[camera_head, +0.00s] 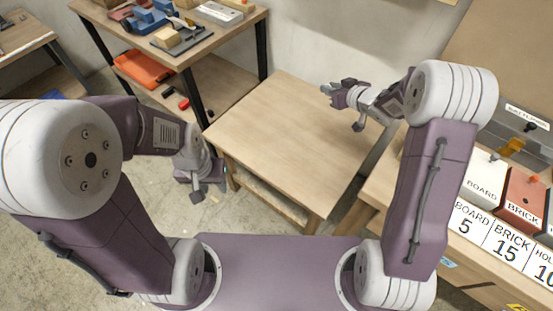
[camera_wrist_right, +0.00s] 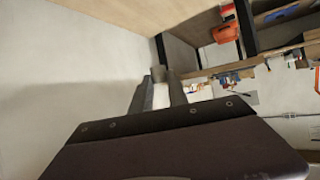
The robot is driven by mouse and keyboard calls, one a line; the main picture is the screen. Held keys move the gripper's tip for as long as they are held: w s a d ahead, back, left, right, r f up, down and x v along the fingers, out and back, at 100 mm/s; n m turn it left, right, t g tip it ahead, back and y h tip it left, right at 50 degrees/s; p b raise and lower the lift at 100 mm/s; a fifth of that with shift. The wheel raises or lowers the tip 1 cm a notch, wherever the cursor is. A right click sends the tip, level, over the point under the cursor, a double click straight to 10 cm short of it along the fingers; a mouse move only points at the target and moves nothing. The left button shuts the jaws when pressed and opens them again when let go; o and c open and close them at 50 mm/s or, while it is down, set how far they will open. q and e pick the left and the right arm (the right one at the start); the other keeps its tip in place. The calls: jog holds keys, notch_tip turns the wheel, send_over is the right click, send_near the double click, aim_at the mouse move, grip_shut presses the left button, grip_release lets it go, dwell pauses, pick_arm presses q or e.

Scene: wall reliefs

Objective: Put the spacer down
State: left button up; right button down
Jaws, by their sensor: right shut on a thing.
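My right gripper (camera_head: 337,94) is over the back right of a bare wooden table (camera_head: 285,135), near the wall. In the right wrist view its two fingers (camera_wrist_right: 160,92) are shut on a small grey piece, the spacer (camera_wrist_right: 158,74), at the fingertips. The spacer shows only as a small bluish-grey bit (camera_head: 326,89) in the head view, and its shape is unclear. My left gripper (camera_head: 206,190) hangs beside the table's front left corner, pointing down. Its jaw gap is not clear.
A bench at the right carries labelled boxes, among them a white one (camera_head: 486,180) and a brick-red one (camera_head: 521,199). A shelf table (camera_head: 177,55) at the back left holds tools and blocks, with an orange item (camera_head: 143,68) below. The middle table's top is clear.

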aim_at(278, 153)
jog(key=s+a+f+n+g+y+b, duration=0.1)
jog(key=s+a+f+n+y+b, duration=0.1)
jog(key=a+f+b, duration=0.6)
jog(key=s+a+f+n+g+y+b, duration=0.1)
jog(key=s+a+f+b, duration=0.2)
jog(key=a+f+b, duration=0.6)
jog(key=f+b, duration=0.1)
jog(key=f, duration=0.2)
jog(key=f+b, duration=0.1)
jog(key=f, duration=0.3)
jog(key=f+b, duration=0.1)
jog(key=f, duration=0.3)
jog(key=shift+w+d+b, duration=0.25)
jog(key=shift+d+b, duration=0.1)
jog(key=shift+b, duration=0.05)
jog(key=shift+r, duration=0.2)
jog(key=shift+f, duration=0.2)
jog(key=c, duration=1.3)
grip_release()
